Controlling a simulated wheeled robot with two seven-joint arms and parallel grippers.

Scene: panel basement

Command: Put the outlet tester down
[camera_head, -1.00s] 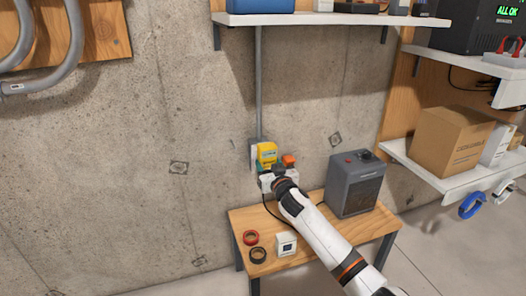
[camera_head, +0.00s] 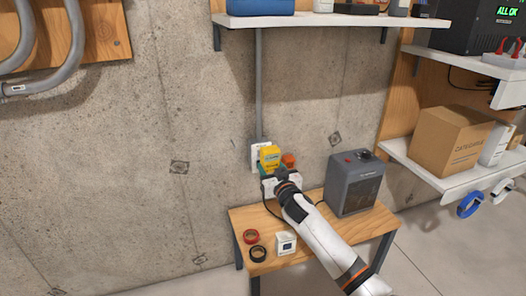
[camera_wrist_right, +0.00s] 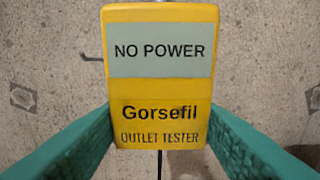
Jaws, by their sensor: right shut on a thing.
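The outlet tester (camera_head: 270,154) is a yellow block held upright in front of the concrete wall, above the bench. In the right wrist view the tester (camera_wrist_right: 160,80) fills the middle, and its pale screen reads NO POWER. My right gripper (camera_head: 273,167) is shut on it, with a teal finger on each side of its lower part. A white wall outlet (camera_head: 256,152) shows just left of and behind the tester. Whether the two touch cannot be told. My left gripper is out of view.
Shelves (camera_head: 325,21) hang above and to the right.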

